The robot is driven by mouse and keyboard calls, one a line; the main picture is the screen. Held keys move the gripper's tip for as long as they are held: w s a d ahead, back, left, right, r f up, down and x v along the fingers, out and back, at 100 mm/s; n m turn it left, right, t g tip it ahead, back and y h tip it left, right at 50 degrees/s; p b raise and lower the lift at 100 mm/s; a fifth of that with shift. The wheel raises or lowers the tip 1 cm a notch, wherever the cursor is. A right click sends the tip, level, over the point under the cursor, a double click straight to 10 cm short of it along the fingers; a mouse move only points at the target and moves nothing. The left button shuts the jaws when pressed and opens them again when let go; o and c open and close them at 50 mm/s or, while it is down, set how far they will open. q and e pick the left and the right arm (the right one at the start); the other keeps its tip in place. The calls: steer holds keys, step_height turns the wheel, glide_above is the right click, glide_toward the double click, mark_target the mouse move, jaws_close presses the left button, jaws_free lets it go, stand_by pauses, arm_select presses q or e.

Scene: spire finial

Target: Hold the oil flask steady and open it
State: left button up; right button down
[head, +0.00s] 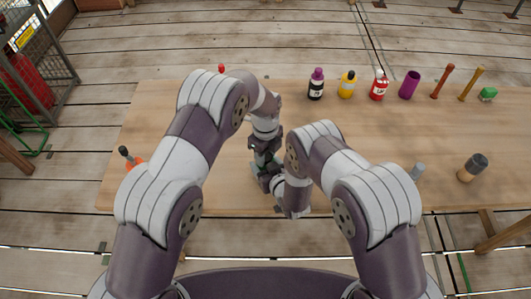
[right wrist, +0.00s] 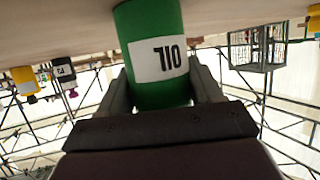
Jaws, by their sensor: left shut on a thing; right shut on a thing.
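The oil flask is a green cylinder with a white OIL label, upside down in the right wrist view (right wrist: 160,55). My right gripper (right wrist: 160,92) is shut around its body, one finger on each side. In the head view, only small green patches show between my grippers, above the near middle of the table. My left gripper (head: 264,150) comes down from above and is shut at the flask, close to my right gripper (head: 270,180). The flask's top and the exact spot where the left fingers hold are hidden by my arms.
On the wooden table (head: 180,110), a dark purple-capped bottle (head: 316,85), yellow bottle (head: 347,86), red bottle (head: 379,88), purple cylinder (head: 409,86), two sticks and a green item (head: 488,94) line the back right. A dark-topped cylinder (head: 472,168) stands at right; an orange item (head: 132,160) at left.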

arm_select(q)
steer(key=shift+n, duration=0.7)
steer(key=o, duration=1.2)
steer(key=shift+c, duration=0.2)
steer(key=shift+r, duration=0.15)
